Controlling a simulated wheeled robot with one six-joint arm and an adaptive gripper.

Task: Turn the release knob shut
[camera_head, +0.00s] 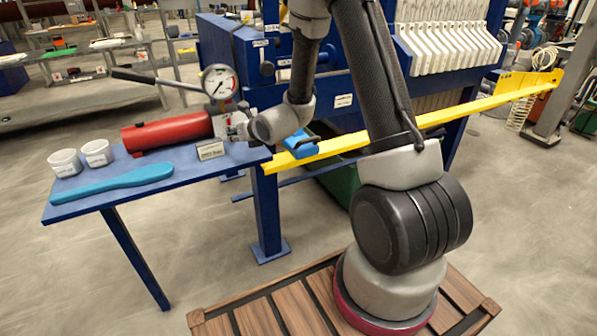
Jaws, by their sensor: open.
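The red hand pump (166,134) lies on the blue side table (215,168). A round pressure gauge (219,81) stands above its right end, and a black lever handle (150,80) reaches out to the left. My gripper (236,126) is at the metal fittings on the pump's right end, below the gauge. It is open, with its fingers small and mixed in with the fittings. I cannot make out the release knob clearly there, nor whether my gripper touches it.
Two white cups (82,157) and a blue spatula (112,184) lie on the table's left part. A small label plate (210,150) stands in front of the fittings. A yellow rail (470,108) runs along the blue press (225,55) behind my arm.

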